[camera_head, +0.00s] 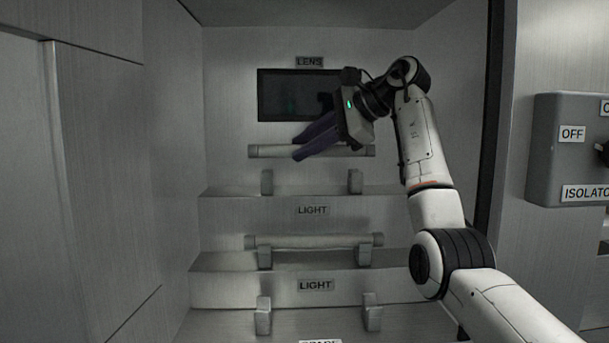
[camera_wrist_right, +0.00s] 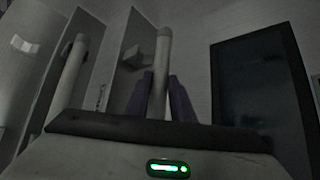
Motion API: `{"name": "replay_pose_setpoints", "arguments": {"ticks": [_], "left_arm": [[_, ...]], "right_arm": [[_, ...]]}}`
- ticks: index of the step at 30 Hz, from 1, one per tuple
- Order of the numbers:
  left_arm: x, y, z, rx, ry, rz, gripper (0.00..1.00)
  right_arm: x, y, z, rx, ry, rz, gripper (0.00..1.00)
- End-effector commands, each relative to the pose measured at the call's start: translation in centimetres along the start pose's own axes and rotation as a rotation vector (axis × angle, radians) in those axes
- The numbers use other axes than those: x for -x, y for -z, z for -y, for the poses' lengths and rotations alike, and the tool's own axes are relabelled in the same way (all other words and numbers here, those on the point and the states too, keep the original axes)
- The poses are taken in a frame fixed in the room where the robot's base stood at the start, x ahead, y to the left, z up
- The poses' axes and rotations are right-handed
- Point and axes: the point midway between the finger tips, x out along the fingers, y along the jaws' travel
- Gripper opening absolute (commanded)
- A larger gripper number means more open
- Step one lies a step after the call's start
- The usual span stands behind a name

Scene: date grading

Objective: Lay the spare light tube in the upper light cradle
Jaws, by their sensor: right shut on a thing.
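My right gripper (camera_head: 299,147) has its dark purple fingers shut on a pale light tube (camera_head: 271,151), near the tube's middle. The tube is roughly level and hangs a little above the upper light cradle (camera_head: 355,181), with a visible gap. The upper cradle's two grey posts stand empty on the top step. The wrist view shows the held tube (camera_wrist_right: 162,62) between the fingers (camera_wrist_right: 160,92). A second tube (camera_head: 315,241) lies across the lower light cradle (camera_head: 364,257). My left gripper is not in view.
A dark lens panel (camera_head: 277,96) is on the back wall behind my right gripper. Two empty posts (camera_head: 263,315) stand on the bottom level, above a partly cut-off label. A grey isolator box (camera_head: 565,150) is at the right. Bay walls close in the left side.

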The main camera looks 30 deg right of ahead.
Motion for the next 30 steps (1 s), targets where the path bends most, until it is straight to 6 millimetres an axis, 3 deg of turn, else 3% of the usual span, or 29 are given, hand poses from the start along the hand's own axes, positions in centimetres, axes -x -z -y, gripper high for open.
{"name": "replay_pose_setpoints", "arguments": {"ticks": [9, 17, 18, 21, 30], "left_arm": [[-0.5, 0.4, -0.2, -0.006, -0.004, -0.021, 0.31], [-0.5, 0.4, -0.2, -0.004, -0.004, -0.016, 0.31], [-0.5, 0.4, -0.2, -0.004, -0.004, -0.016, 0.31], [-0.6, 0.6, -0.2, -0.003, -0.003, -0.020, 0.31], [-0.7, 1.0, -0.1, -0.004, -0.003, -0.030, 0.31]], "right_arm": [[-2.1, 1.8, -2.8, 0.002, 0.000, 0.003, 0.00], [-2.2, 2.2, -3.1, 0.001, 0.002, 0.000, 0.00], [-2.2, 2.2, -3.1, 0.000, 0.001, 0.000, 0.23], [-2.2, 2.2, -3.1, 0.000, 0.001, 0.000, 0.40], [-2.1, 2.2, -3.1, 0.001, 0.002, 0.000, 0.40]]}}
